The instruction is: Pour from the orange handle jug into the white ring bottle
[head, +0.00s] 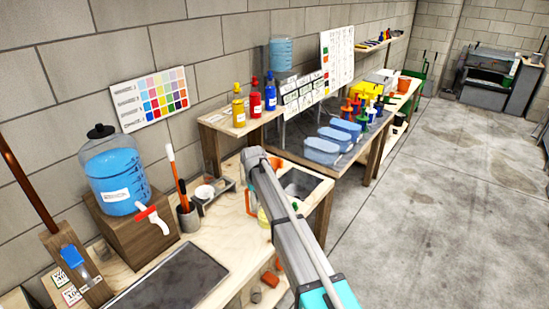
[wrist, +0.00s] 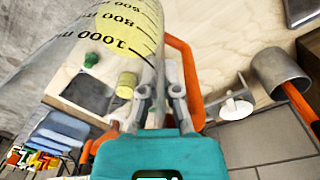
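The orange handle jug (wrist: 125,22) fills the upper left of the wrist view, large, clear and tilted in the picture, with black volume marks and yellow contents. Its orange handle (wrist: 190,75) curves past my gripper (wrist: 158,98), whose fingers look closed on the jug at the handle side. In the head view, the orange handle (head: 250,202) and yellow contents (head: 263,217) show just left of my arm, which hides the rest. I cannot single out the white ring bottle. A green piece (wrist: 91,59) and a pale yellow piece (wrist: 127,82) lie beyond the jug.
The bench holds a cup (wrist: 277,72) with orange-handled tools, a white round piece (wrist: 235,108) by a metal bracket and a grey tray (head: 299,182). A blue-filled carboy (head: 117,175) stands on a wooden block. Open floor (head: 435,190) lies to the right.

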